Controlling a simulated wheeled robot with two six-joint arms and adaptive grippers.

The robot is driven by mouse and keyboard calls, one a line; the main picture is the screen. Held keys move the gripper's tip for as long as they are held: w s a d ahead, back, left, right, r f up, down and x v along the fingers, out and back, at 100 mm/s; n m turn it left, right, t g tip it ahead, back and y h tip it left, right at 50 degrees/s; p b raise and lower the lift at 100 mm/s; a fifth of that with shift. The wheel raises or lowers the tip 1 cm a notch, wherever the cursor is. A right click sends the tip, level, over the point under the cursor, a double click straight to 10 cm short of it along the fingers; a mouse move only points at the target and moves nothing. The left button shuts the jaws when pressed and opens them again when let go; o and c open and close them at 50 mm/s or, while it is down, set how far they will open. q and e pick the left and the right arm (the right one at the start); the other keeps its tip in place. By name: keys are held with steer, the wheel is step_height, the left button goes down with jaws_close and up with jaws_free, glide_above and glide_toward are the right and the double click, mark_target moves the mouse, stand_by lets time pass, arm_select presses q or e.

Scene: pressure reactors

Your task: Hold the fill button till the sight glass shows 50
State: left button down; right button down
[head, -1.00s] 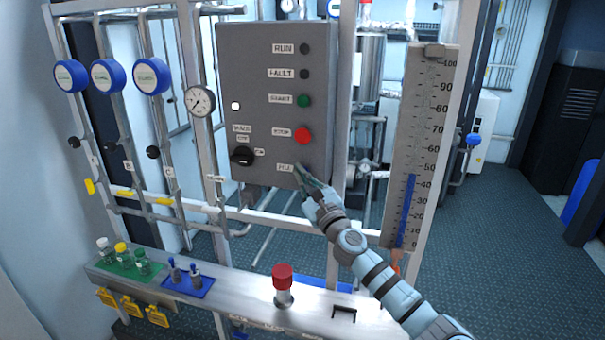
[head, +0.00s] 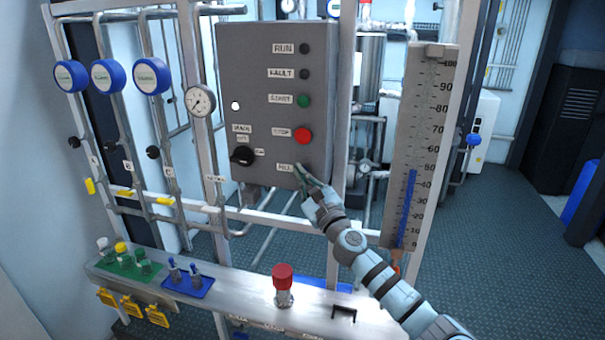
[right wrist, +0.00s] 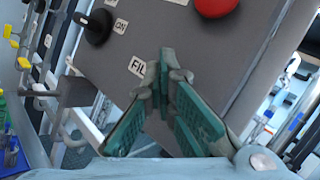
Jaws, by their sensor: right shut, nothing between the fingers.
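The grey control panel (head: 262,110) carries a FILL label (head: 285,168), which also shows in the right wrist view (right wrist: 137,67). My right gripper (head: 300,172) is shut and empty, its fingertips at the panel just right of that label. The fill button is hidden behind the fingertips, so I cannot see how far it is pressed. In the right wrist view the green-padded fingers (right wrist: 162,75) meet at the panel face. The sight glass (head: 427,110) stands right of the panel. Its blue column (head: 407,210) reaches about the 50 mark. My left gripper is not in view.
The red stop button (head: 302,135) and green start button (head: 304,101) sit above the fingertips. A black selector knob (head: 242,156) is to the left. Below, a metal ledge (head: 235,290) holds vials and a red-topped button (head: 282,280).

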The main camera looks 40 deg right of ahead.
stand_by(0.8)
steer(key=shift+s+a+p, duration=0.5)
steer(key=shift+a, duration=0.2)
steer(key=s+a+p, duration=0.1)
steer(key=a, duration=0.1)
steer(key=s+a+p, duration=0.1)
steer(key=s+a, duration=0.1)
steer(key=shift+p, duration=0.3)
steer(key=shift+w, duration=0.1)
